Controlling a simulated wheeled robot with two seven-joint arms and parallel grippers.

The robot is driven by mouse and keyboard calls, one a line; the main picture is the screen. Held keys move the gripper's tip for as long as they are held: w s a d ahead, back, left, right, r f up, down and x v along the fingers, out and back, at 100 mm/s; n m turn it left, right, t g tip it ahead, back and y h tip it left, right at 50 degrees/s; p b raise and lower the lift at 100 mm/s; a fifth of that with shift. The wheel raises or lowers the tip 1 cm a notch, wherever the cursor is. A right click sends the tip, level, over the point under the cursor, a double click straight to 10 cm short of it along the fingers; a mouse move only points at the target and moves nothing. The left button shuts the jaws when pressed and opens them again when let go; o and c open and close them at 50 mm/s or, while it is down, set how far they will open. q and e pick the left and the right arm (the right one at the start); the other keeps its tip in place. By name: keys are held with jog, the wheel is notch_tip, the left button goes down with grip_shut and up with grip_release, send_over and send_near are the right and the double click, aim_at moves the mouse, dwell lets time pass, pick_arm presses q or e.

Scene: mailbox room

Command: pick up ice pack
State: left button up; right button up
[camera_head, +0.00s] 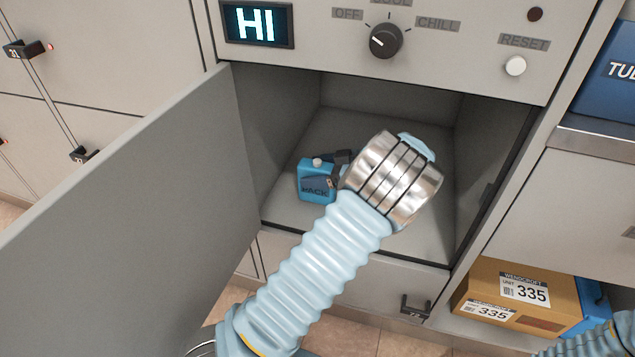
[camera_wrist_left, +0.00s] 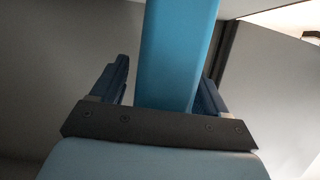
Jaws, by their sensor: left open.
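The ice pack (camera_head: 314,183) is a small blue block with a pale cap, standing on the floor of the open compartment. My left gripper (camera_head: 340,170) reaches into the compartment from the front, its dark fingers at the right side of the ice pack. In the left wrist view the blue ice pack (camera_wrist_left: 176,55) stands between the two open fingers of my left gripper (camera_wrist_left: 160,85). Whether the fingers touch it cannot be told. Part of the ice pack is hidden behind the gripper in the head view. My right gripper is not in view.
The compartment (camera_head: 430,120) has walls close on both sides and a panel with a dial (camera_head: 386,40) above. Its open door (camera_head: 130,190) stands at the left. A cardboard box (camera_head: 510,290) sits on a shelf at lower right.

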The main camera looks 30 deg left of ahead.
pick_arm(q)
jog(key=shift+c, duration=0.2)
jog(key=c, duration=1.2)
jog(key=shift+c, duration=0.3)
jog(key=shift+r, duration=0.15)
